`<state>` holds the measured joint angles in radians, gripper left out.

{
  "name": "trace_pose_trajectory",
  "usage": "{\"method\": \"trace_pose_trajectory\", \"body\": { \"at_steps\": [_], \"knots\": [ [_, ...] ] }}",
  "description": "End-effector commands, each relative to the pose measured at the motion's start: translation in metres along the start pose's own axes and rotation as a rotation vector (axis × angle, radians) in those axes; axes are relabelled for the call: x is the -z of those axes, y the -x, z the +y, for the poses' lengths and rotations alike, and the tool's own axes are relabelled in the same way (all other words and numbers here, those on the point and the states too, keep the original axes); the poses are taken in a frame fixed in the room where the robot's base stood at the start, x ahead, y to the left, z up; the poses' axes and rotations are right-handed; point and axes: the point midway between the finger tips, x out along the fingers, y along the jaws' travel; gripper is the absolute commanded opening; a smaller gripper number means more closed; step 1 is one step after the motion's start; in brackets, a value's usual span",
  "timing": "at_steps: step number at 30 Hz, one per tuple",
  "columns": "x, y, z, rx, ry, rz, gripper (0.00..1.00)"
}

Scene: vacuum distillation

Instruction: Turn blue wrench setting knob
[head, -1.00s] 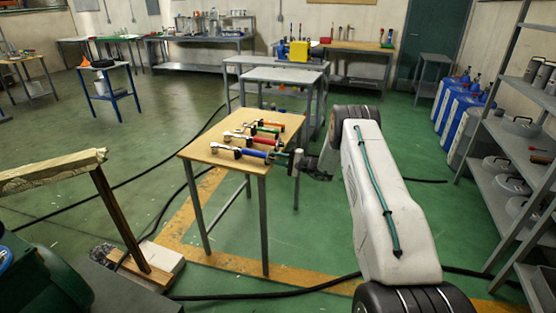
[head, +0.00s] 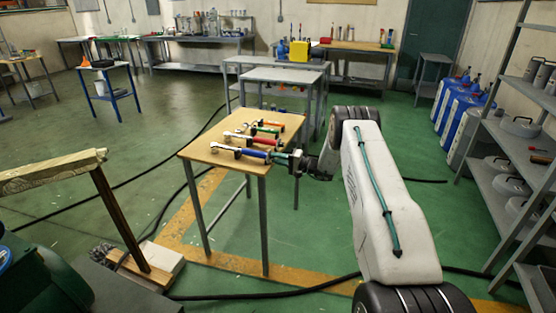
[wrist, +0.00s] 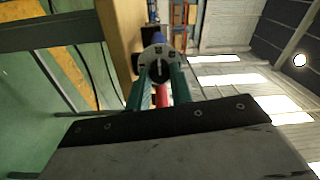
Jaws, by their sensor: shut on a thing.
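The blue wrench (head: 257,153) lies on the wooden table (head: 212,151), nearest its front edge, with its handle end pointing right. My gripper (head: 278,157) reaches in from the right at that handle end. In the wrist view, a dark round setting knob with pale marks (wrist: 157,66) sits between my gripper's teal fingertips (wrist: 160,77). The fingers are shut on the knob. A bit of the blue handle (wrist: 159,38) shows beyond it. The head view is too small to show the knob clearly.
A red wrench (head: 237,137) and a green wrench (head: 266,128) lie behind the blue one on the same table. A shelf unit (head: 510,160) stands at the right. A wooden beam (head: 55,172) is at the left. Black cables cross the floor.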

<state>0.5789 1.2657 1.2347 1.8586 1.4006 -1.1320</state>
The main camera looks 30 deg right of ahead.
Motion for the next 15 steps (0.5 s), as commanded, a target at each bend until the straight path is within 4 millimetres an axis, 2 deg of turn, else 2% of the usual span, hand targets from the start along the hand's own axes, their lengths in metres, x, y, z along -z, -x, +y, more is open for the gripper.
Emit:
{"method": "trace_pose_trajectory", "body": {
  "at_steps": [6, 7, 9, 15],
  "knots": [
    [0.0009, 0.0016, 0.0010, -0.002, -0.002, 0.003, 0.00],
    [0.0009, 0.0016, 0.0009, -0.002, -0.002, 0.003, 0.30],
    [0.0007, 0.0012, 0.0008, -0.001, -0.002, 0.003, 0.44],
    [-0.0004, -0.0004, 0.0003, -0.001, -0.002, 0.001, 0.44]
  ]
}}
